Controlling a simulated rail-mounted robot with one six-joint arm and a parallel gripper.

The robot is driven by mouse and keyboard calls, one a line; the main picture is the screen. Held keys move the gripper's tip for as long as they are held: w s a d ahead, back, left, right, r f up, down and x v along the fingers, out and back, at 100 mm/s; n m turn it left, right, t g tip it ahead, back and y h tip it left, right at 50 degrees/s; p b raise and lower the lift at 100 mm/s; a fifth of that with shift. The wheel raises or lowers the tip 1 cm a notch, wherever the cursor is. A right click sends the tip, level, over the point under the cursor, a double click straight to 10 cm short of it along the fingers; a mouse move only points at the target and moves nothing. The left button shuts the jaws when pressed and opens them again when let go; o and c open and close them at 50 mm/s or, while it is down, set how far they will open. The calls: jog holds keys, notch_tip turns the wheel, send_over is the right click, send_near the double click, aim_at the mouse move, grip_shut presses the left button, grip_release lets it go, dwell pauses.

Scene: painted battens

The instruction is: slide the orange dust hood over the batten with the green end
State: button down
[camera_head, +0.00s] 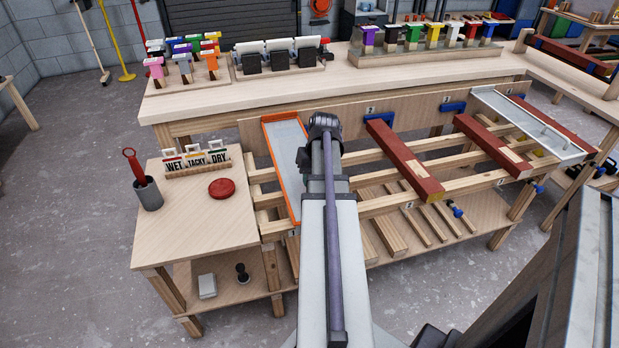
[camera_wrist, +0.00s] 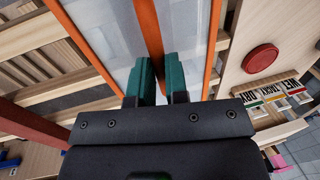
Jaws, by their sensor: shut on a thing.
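The orange dust hood (camera_head: 272,150) is a long pale panel with orange edges, at the left end of the slatted rack. Its orange edge also shows in the wrist view (camera_wrist: 82,42). My gripper (camera_wrist: 161,78) has green fingers shut on the orange-brown bar along the hood's middle. In the head view my arm hides the fingertips and part of the hood. Two red-brown battens lie on the rack to the right, a nearer one (camera_head: 404,160) and a farther one (camera_head: 484,140). Each has a pale patch near its front end. I cannot make out a green end.
A white hood with a handle (camera_head: 520,118) covers the rack's right end beside another red batten. Blue clips (camera_head: 453,107) sit at the rack's back board. A side table (camera_head: 195,225) at left holds a red disc (camera_head: 221,187), a cup (camera_head: 148,195) and WET/TACKY/DRY cards.

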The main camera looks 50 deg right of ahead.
jog(key=shift+a, duration=0.15)
jog(key=c, duration=1.1)
grip_release()
jog(key=shift+w, duration=0.15)
jog(key=r+p, duration=0.3)
jog(key=d+r+p, duration=0.1)
jog(key=r+p, duration=0.3)
jog(key=s+r+p, duration=0.1)
jog(key=r+p, duration=0.2)
jog(key=shift+s+d+r+p, duration=0.1)
jog(key=shift+d+r+p, duration=0.2)
jog(key=shift+d, duration=0.05)
